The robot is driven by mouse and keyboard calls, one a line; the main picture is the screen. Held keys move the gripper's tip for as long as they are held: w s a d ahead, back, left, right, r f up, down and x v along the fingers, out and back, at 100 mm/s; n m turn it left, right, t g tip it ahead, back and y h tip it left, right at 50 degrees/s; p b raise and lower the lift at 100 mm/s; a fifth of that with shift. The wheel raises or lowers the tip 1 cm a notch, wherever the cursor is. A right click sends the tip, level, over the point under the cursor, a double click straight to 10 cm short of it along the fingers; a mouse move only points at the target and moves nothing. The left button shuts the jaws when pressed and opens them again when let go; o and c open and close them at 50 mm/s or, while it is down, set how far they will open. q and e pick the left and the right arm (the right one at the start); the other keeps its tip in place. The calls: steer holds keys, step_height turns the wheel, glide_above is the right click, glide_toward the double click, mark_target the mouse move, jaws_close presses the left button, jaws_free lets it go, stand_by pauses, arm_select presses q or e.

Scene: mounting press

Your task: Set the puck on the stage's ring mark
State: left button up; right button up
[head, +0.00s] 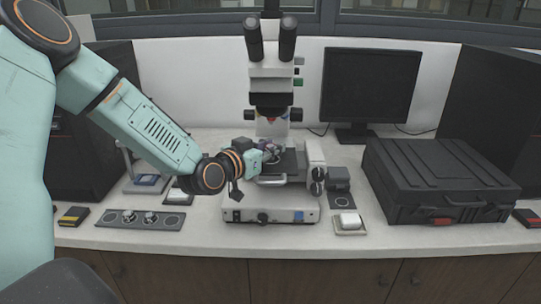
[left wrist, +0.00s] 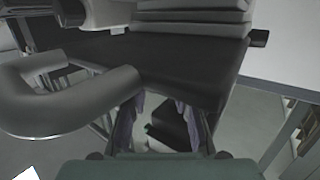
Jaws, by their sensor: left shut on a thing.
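My left gripper (head: 274,153) reaches in from the left to the microscope's dark stage (head: 293,164), under the objectives. It is shut on the puck, which is too small and covered to make out clearly in the head view. In the left wrist view the two fingers (left wrist: 160,125) point at the stage's dark plate (left wrist: 190,65), close to its near edge. Dark and pale shapes show between the fingers, and I cannot tell which part is the puck. The ring mark is not visible. My right gripper is out of view.
The microscope (head: 270,85) rises right behind the gripper. A curved grey handle (left wrist: 80,95) is close by in the wrist view. A grey tray (head: 112,218) with small round pieces lies front left. A black case (head: 440,175) and a monitor (head: 370,85) stand to the right.

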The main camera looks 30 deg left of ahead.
arm_select(q)
steer(key=shift+f, duration=0.8)
steer(key=shift+w, duration=0.2)
steer(key=shift+s+f, duration=0.15)
steer(key=shift+s, duration=0.05)
steer(key=o, duration=0.9)
steer(key=shift+w, duration=0.15)
steer(key=shift+o, duration=0.2)
